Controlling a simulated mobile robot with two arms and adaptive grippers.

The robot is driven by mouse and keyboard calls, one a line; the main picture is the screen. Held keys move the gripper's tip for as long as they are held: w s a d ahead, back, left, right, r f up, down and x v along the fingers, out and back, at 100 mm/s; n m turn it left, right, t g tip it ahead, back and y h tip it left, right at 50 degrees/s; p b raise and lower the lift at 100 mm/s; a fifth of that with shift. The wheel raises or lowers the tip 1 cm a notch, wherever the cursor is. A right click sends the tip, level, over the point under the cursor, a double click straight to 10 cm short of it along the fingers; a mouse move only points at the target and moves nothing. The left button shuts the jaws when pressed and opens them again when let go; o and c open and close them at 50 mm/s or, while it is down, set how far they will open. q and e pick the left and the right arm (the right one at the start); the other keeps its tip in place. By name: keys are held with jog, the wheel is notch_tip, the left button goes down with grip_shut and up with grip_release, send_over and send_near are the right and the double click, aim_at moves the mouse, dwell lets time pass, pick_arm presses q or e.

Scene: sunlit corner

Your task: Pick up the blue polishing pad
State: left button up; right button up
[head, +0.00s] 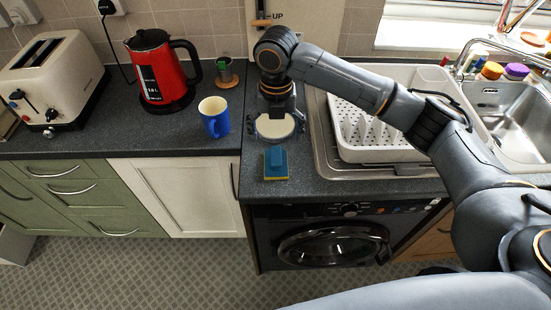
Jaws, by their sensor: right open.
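The blue polishing pad (276,162) lies on the dark worktop near its front edge. It has a blue raised top and a yellowish-green base. My right gripper (277,114) points down just behind the pad, apart from it, and is open. A pale round thing (276,126) shows at the gripper, partly hidden by it; I cannot tell whether they touch. My left gripper is not in view.
A blue mug (214,117), a red kettle (160,68) and a toaster (52,80) stand to the left. A small dark pot (227,74) stands behind. A white dish rack (385,145) and the sink (510,100) are right. Worktop left of the pad is clear.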

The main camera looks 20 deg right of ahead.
aim_at(276, 153)
notch_tip(276, 153, down, 3)
jog(key=shift+r, duration=0.1)
jog(key=shift+f+p, duration=0.3)
jog(key=shift+f, duration=0.25)
notch_tip(276, 153, down, 4)
jog(key=shift+s+f+p, duration=0.1)
jog(key=shift+f+p, duration=0.05)
jog(key=shift+p, duration=0.75)
jog(key=shift+f, duration=0.3)
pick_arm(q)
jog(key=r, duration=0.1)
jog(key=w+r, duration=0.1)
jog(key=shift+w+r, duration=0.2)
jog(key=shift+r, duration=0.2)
pick_arm(e)
jog(key=shift+c, duration=0.6)
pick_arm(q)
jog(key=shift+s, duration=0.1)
pick_arm(e)
jog(key=c, duration=1.1)
